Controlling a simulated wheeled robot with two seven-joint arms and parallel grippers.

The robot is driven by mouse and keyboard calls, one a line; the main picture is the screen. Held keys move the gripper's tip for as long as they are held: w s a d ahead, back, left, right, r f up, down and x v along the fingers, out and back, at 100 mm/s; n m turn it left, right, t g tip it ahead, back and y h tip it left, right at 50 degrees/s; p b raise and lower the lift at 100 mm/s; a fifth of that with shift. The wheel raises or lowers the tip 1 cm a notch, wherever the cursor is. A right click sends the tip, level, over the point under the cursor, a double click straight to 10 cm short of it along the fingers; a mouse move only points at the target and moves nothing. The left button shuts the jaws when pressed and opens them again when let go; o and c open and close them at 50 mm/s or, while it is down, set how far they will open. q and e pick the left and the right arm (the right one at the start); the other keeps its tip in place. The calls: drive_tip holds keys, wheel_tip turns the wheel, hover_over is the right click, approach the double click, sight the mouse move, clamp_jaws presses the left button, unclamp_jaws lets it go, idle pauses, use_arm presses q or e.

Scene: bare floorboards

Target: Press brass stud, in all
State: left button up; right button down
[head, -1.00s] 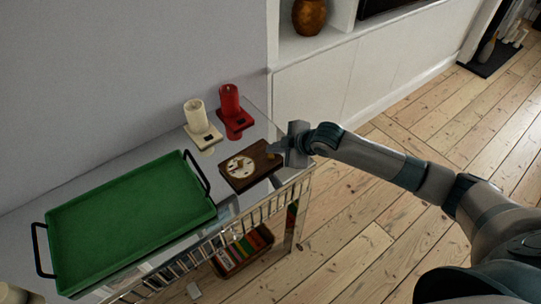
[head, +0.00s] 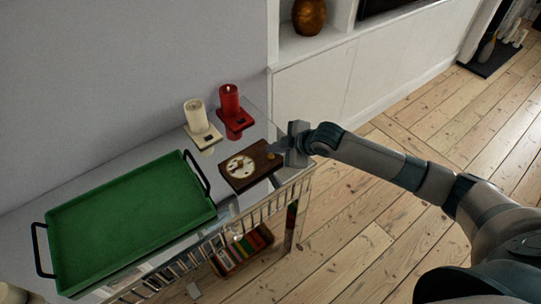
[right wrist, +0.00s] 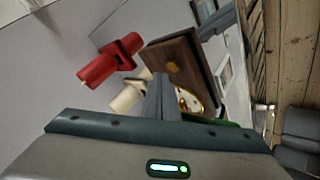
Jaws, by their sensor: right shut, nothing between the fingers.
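The brass stud (head: 270,156) sits on the right end of a dark wooden block (head: 238,184) with a cream round dial (head: 233,168). The block lies on the shelf top near its right end. My left gripper is not in view.
Behind the block stand a red candle (head: 229,98) and a cream candle (head: 195,115) in holders. A green tray (head: 130,220) with black handles fills the left of the shelf top. A lower shelf holds a crate of books (head: 243,252). Open floor lies to the right.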

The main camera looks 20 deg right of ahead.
drive_tip(key=shift+f, duration=0.15)
drive_tip(key=shift+f, duration=0.3)
drive_tip(key=shift+f, duration=0.4)
idle(0.8)
idle(0.4)
drive_tip(key=shift+r+p, duration=0.85)
drive_tip(key=shift+p, duration=0.05)
drive_tip(key=shift+r, duration=0.1)
wheel_tip(320, 180, up, 5)
drive_tip(key=p, duration=0.4)
drive_tip(key=shift+p, duration=0.4)
idle(0.4)
